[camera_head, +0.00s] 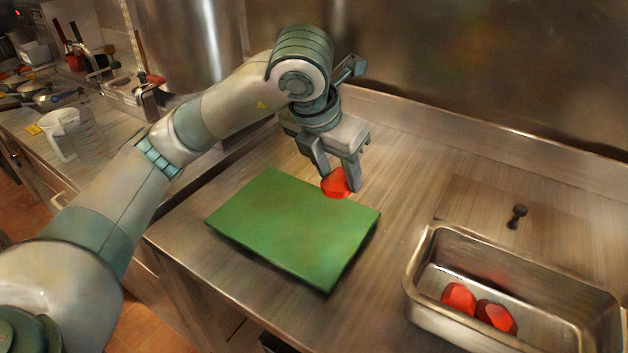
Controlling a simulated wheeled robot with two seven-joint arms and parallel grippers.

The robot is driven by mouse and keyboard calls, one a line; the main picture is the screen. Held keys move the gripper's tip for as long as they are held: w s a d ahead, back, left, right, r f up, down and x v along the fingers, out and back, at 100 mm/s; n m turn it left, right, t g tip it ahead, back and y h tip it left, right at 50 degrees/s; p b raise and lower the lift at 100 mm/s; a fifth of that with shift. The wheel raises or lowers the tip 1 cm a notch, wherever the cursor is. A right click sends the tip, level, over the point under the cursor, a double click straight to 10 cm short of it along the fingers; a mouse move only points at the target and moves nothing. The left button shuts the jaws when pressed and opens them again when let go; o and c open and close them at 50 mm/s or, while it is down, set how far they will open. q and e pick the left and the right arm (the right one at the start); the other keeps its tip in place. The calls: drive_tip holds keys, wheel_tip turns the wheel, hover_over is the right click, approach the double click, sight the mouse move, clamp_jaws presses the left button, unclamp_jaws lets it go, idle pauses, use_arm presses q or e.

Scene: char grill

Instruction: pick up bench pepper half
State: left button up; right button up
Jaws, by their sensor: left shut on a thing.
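A red pepper half (336,184) is between the fingers of my left gripper (341,180). The gripper is shut on it, at the back right part of the green cutting board (290,225). I cannot tell whether the pepper half touches the board or is just above it. Two more red pepper pieces, one on the left (458,298) and one on the right (496,316), lie in the steel pan at the lower right. My right gripper is not in view.
The deep steel pan (425,262) stands on the steel counter, right of the board. A small dark knob (517,215) sits behind it. A clear jug (85,135) and utensils are at the far left. The counter between board and pan is clear.

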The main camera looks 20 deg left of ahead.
use_arm(q)
drive_tip(key=shift+d+r, duration=0.45)
drive_tip(key=shift+d, duration=0.25)
drive_tip(key=shift+d+r, duration=0.4)
drive_tip(key=shift+d, duration=0.3)
